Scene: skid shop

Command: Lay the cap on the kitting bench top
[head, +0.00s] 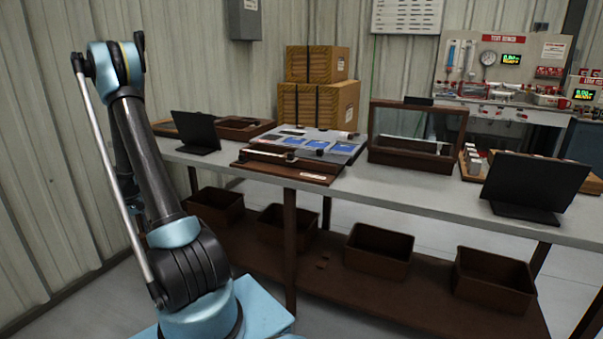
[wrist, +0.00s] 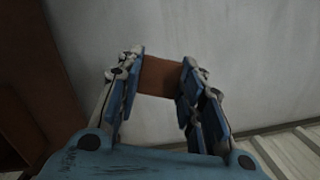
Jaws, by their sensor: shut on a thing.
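In the wrist view my gripper (wrist: 162,66) is shut on a plain reddish-brown piece, which I take for the cap (wrist: 160,78). The cap sits between the two blue finger pads, near their tips. Behind it is a pale grey surface, which looks like the bench top; I cannot tell whether the cap touches it. In the head view the kitting bench top (head: 408,187) is a long grey slab. My gripper and the cap do not show there; my arm stands at the left.
On the bench are a dark screen (head: 195,131), a brown tray (head: 243,127), a sloped board with blue panels (head: 305,146), a glass-fronted case (head: 415,137) and another dark screen (head: 535,183). Brown bins (head: 378,251) stand on the lower shelf. Bare bench top runs along the front edge.

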